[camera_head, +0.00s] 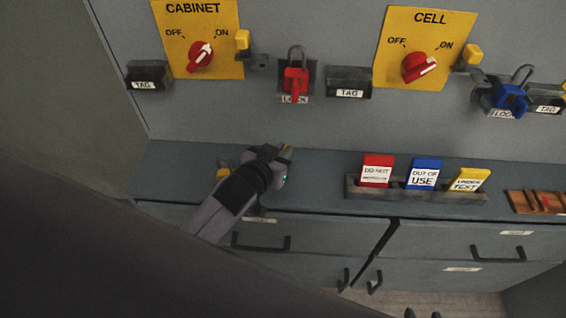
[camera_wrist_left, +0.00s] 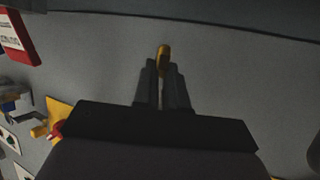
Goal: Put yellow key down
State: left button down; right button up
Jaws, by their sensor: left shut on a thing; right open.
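My left gripper (camera_head: 284,158) is low over the grey-blue counter ledge (camera_head: 315,180), left of the tag rack. It is shut on the yellow key (camera_wrist_left: 163,58), which sticks out beyond the fingertips in the left wrist view. In the head view only a small yellow bit of the key (camera_head: 288,149) shows at the tips. I cannot tell whether the key touches the ledge. My right gripper is not in view.
A yellow object (camera_head: 222,173), partly hidden, is left of my left gripper. A rack (camera_head: 420,193) holds red, blue and yellow tags. A wooden tray (camera_head: 537,205) sits at right. A red padlock (camera_head: 295,82) and blue padlock (camera_head: 510,99) are on the wall. Drawers (camera_head: 290,232) are below.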

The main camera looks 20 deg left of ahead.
pick_arm(q)
notch_tip(320, 180, down, 4)
jog(key=shift+r+b, duration=0.25)
jog(key=shift+b, duration=0.15)
jog(key=shift+f, duration=0.15)
jog(key=shift+f, duration=0.4)
jog(key=c, duration=1.2)
grip_release()
jog(key=shift+r, duration=0.1)
jog(key=shift+r, duration=0.1)
